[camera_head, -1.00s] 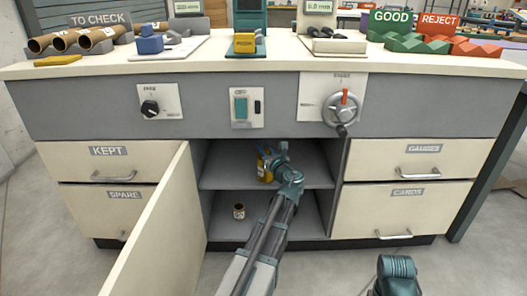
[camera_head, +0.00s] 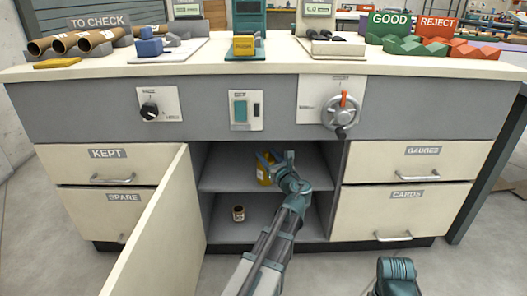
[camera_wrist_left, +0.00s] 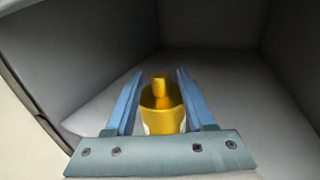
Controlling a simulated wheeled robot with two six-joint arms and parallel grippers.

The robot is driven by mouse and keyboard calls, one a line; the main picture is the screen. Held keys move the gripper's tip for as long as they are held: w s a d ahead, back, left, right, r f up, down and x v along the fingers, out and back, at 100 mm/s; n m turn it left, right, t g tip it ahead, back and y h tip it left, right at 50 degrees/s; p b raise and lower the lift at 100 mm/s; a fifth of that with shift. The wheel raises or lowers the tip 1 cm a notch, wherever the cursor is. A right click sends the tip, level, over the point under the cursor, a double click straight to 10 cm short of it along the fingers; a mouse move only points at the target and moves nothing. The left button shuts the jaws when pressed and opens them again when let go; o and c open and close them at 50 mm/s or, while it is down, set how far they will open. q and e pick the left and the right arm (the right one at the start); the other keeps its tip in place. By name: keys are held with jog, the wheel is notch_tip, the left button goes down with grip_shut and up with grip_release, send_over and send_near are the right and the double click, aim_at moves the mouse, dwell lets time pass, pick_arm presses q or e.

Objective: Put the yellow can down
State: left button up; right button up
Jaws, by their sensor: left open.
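The yellow can (camera_head: 263,170) stands upright on the upper shelf (camera_head: 228,178) inside the open cabinet. In the left wrist view the yellow can (camera_wrist_left: 160,105) is between the two blue fingers, with a visible gap on each side. My left gripper (camera_head: 275,160) reaches into the cabinet at the can; in the left wrist view its fingers (camera_wrist_left: 158,98) are open around it. The gripper hides part of the can in the head view. Only a teal part of my right arm shows at the bottom right; its gripper is out of view.
The open cabinet door (camera_head: 160,235) swings out to the left. A small brown jar (camera_head: 239,213) stands on the lower shelf. A crank wheel (camera_head: 341,110) sticks out above the opening. The upper shelf has free room beside and behind the can.

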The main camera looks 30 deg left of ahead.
pick_arm(q)
jog(key=v, duration=0.7)
jog(key=shift+s+d, duration=0.25)
jog(key=shift+d, duration=0.05)
jog(key=s+d+f+n+g+h, duration=0.3)
jog(key=s+d+f+n+h, duration=0.15)
jog(key=d+f+n, duration=0.3)
jog(key=s+d+f+n+g+h, duration=0.3)
jog(key=s+d+f+n, duration=0.2)
jog(key=d+f+n, duration=0.3)
jog(key=s+d+f+n+g+h, duration=0.2)
jog(key=s+d+f+n+h, duration=0.1)
jog(key=s+d, duration=0.3)
jog(key=s+d+f+n+g+h, duration=0.2)
jog(key=s+d+f+n+h, duration=0.1)
jog(key=s+d, duration=0.2)
jog(key=d, duration=0.2)
jog(key=shift+s+d+f+g, duration=0.2)
jog(key=shift+s+d+g, duration=0.2)
notch_tip(320, 180, up, 58)
jog(key=p, duration=5.8)
